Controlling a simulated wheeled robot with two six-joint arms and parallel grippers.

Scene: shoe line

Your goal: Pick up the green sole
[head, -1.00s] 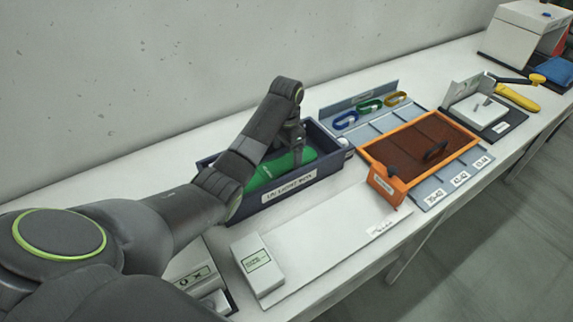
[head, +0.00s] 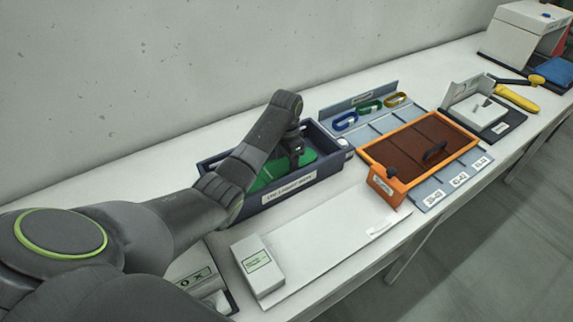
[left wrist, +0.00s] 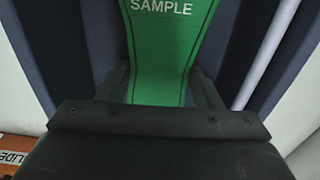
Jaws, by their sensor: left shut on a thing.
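The green sole (head: 278,172) lies in the dark blue box (head: 332,162) on the bench. In the left wrist view the green sole (left wrist: 168,40) carries the white word SAMPLE and runs between my fingers. My left gripper (head: 295,153) reaches down into the box from above and is shut on the sole; it also shows in the left wrist view (left wrist: 160,92). The near end of the sole is hidden by my gripper body there, and my arm hides part of it in the head view. My right gripper does not show.
An orange-framed tray (head: 420,152) with a brown cover stands right of the box. Behind it a grey rack holds blue, green and yellow loops (head: 370,106). The wall is close behind.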

